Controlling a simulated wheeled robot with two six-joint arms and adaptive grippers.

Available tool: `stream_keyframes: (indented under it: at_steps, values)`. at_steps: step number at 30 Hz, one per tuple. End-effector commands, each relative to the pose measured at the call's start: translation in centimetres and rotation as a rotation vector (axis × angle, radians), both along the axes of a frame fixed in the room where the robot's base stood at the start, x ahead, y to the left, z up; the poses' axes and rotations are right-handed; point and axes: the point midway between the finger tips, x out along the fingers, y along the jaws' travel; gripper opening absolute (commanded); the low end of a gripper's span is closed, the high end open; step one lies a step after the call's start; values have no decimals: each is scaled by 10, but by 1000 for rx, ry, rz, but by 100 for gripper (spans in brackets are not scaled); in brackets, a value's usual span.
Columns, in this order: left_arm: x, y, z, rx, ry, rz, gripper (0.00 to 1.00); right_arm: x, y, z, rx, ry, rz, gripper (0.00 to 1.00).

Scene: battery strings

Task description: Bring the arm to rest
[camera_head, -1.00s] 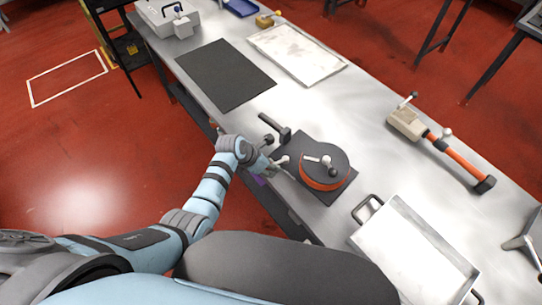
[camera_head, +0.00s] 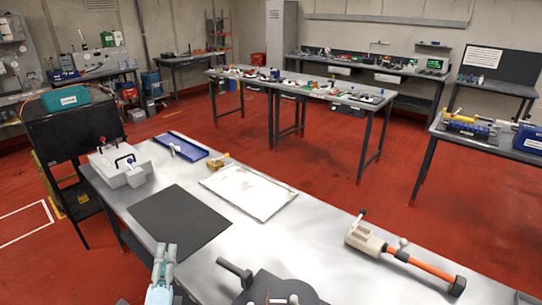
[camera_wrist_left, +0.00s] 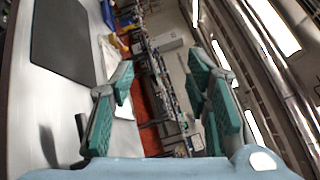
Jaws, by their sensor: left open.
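My left gripper (camera_head: 164,252) is at the bottom left of the head view, fingers pointing up, in front of the near edge of the metal bench (camera_head: 300,240). In the left wrist view my left gripper (camera_wrist_left: 168,85) is open, its teal finger pads well apart with nothing between them. Most of my left arm is below the head view. My right gripper is not in view.
The bench bears a black mat (camera_head: 180,225), a white tray (camera_head: 249,190), a grey box with handles (camera_head: 122,165), an orange-shafted tool (camera_head: 405,255) and a dark round fixture (camera_head: 275,290). Red floor lies beyond.

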Motion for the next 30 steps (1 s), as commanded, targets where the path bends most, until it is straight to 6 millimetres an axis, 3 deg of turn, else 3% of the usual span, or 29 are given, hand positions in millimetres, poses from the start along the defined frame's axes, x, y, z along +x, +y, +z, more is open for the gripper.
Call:
stream_keyframes:
  at_steps: [1,3,6,12,19,25,30]
  values:
    - [-30,37,-4,-240,-14,142,43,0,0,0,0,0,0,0]
    - [-74,75,-27,-587,8,335,43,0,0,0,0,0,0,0]
    - [-129,87,-70,-961,107,538,43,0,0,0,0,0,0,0]
    - [-213,47,-123,-1384,379,786,43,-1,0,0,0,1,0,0]
    - [-296,-15,-139,-1609,721,964,43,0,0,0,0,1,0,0]
    - [-285,-6,-238,-1598,737,1016,43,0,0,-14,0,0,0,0]
    - [-297,2,-330,-1588,757,1059,43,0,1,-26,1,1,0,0]
